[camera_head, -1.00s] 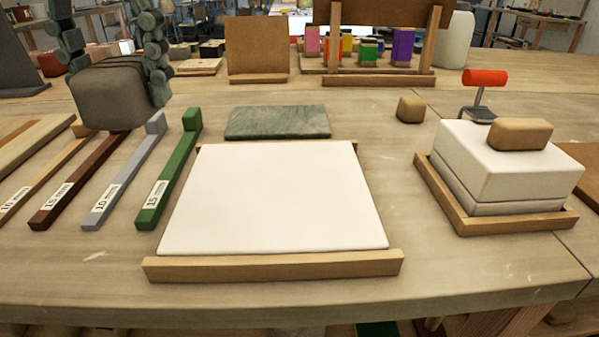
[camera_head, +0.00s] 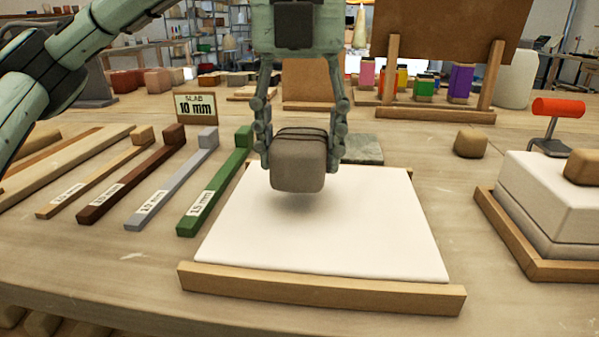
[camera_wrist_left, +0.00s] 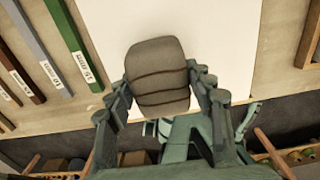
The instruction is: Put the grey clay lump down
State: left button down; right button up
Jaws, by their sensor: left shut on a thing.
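The grey clay lump (camera_head: 298,165) is a rounded block held between the fingers of my left gripper (camera_head: 300,140). It hangs over the back half of the white sheet on the wood-edged board (camera_head: 330,225), with a soft shadow beneath it, and looks a little above the surface. In the left wrist view the lump (camera_wrist_left: 158,72) sits between both fingers (camera_wrist_left: 162,95), with dark lines across it and the white sheet behind it. My right gripper is not in view.
Several labelled strips lie left of the board, the green one (camera_head: 215,185) closest. A sign reading 10 mm (camera_head: 196,107) stands behind them. A greenish slab (camera_head: 362,149) lies partly hidden behind the gripper. A white block in a wooden tray (camera_head: 540,268) stands at right.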

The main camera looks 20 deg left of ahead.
pick_arm(q)
notch_tip(320, 180, down, 3)
jog(key=shift+r, duration=0.15)
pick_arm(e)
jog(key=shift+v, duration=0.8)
pick_arm(q)
jog(key=shift+f+b, duration=0.25)
jog(key=shift+b, duration=0.1)
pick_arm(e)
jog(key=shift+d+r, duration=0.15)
pick_arm(q)
jog(key=c, duration=0.6)
grip_release()
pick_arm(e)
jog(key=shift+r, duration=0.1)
